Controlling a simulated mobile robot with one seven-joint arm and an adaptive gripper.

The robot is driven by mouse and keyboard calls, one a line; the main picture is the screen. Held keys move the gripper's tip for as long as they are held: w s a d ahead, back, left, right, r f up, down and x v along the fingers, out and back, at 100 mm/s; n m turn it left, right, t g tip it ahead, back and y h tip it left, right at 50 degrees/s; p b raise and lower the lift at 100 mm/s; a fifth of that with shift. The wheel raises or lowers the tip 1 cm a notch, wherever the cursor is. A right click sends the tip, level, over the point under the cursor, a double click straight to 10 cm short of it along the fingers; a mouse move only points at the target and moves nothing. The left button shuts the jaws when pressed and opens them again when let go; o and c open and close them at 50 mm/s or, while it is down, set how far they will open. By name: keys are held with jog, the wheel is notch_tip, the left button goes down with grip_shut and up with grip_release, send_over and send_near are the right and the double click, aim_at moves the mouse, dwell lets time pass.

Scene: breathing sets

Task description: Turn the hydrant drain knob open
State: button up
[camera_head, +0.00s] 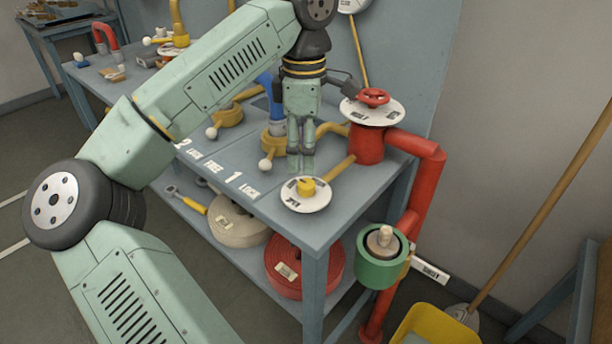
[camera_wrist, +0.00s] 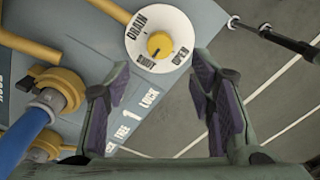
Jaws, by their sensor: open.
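The yellow drain knob (camera_head: 306,187) sits in the middle of a white round dial (camera_head: 292,203) at the near corner of the blue-grey bench. In the wrist view the knob (camera_wrist: 160,44) has a dark pointer mark aimed at the SHUT label; DRAIN and OPEN (camera_wrist: 180,57) are also printed on the dial (camera_wrist: 146,20). My gripper (camera_head: 300,160) points down just behind and above the dial in the head view. In the wrist view its open fingers (camera_wrist: 161,72) are spread, with the knob beyond the tips and between their lines. Nothing is between them.
The red hydrant pipe (camera_head: 428,190) with a red handwheel (camera_head: 373,96) stands right of the dial. Yellow valves and a blue hose (camera_wrist: 28,135) lie left. Coiled hoses lie on the shelf below.

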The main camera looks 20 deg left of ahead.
aim_at(305, 183)
notch_tip(305, 183, down, 7)
jog(key=shift+f+p, duration=0.1)
jog(key=shift+p, duration=0.4)
jog(key=shift+c, duration=0.4)
jog(key=c, duration=1.1)
